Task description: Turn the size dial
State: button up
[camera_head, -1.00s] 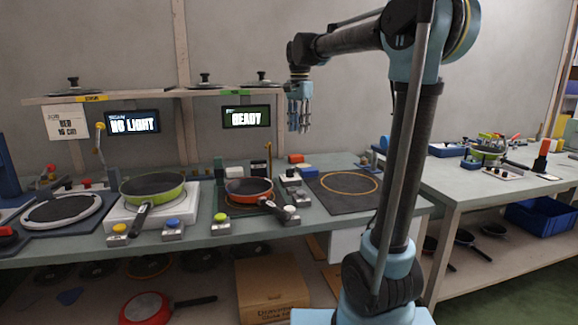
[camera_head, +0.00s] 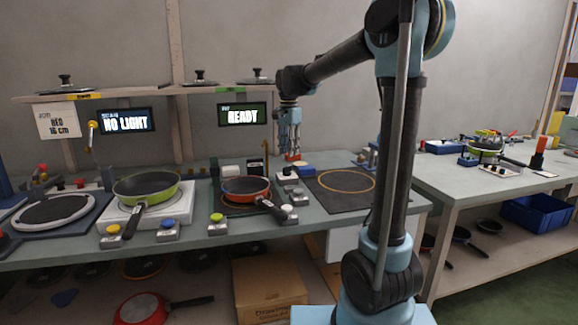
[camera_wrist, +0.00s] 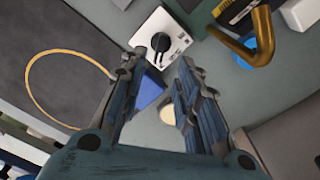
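The size dial, a black knob on a small white box (camera_wrist: 160,42), is at the top centre of the wrist view. What looks like the same white box (camera_head: 288,176) stands right of the orange pan in the head view. My gripper (camera_head: 291,154) points down over the back of the bench, behind that box. In the wrist view my gripper (camera_wrist: 156,70) has its fingers spread apart, with nothing held between them. The knob lies just beyond the fingertips, apart from them. A blue wedge (camera_wrist: 150,91) and a cream disc (camera_wrist: 168,115) show between the fingers.
A gold hook (camera_wrist: 258,42) rises beside the dial box. The orange pan (camera_head: 246,187) and green pan (camera_head: 146,186) sit on the bench. A dark mat with an orange ring (camera_head: 346,180) lies to the right, bare. The shelf (camera_head: 190,90) is behind.

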aim_at(287, 171)
jog(key=shift+f, duration=3.2)
grip_shut()
